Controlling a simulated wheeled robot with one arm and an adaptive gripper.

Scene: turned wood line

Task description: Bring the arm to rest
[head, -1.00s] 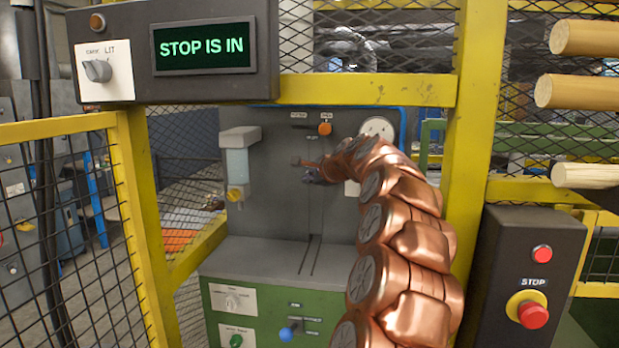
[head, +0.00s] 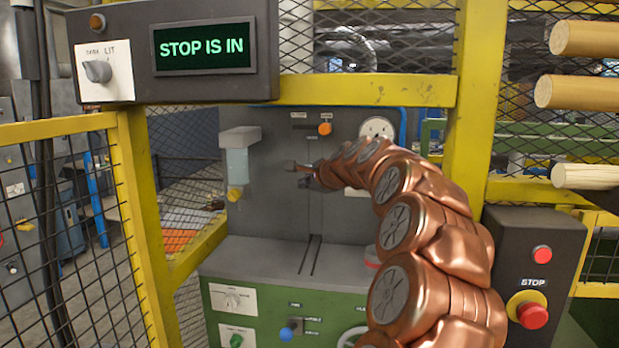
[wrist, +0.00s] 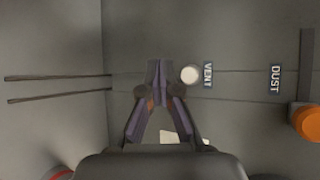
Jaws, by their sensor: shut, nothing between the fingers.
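My gripper (head: 296,167) is at the end of my copper arm, in front of the grey back panel (head: 270,190) of the machine. In the wrist view my gripper (wrist: 158,70) has its fingertips together with nothing between them. A round white knob (wrist: 190,75) by the VENT label is just right of the fingertips in that view. I cannot tell whether they touch. An orange knob (wrist: 306,122) by the DUST label is at the right edge; it also shows in the head view (head: 325,129). My arm hides part of the panel and the green cabinet.
A yellow frame (head: 130,200) surrounds the opening. A display (head: 203,47) reading STOP IS IN hangs at upper left, beside a selector knob (head: 98,71). A red STOP button (head: 532,315) is close right of my arm. Wooden rods (head: 585,92) are at upper right.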

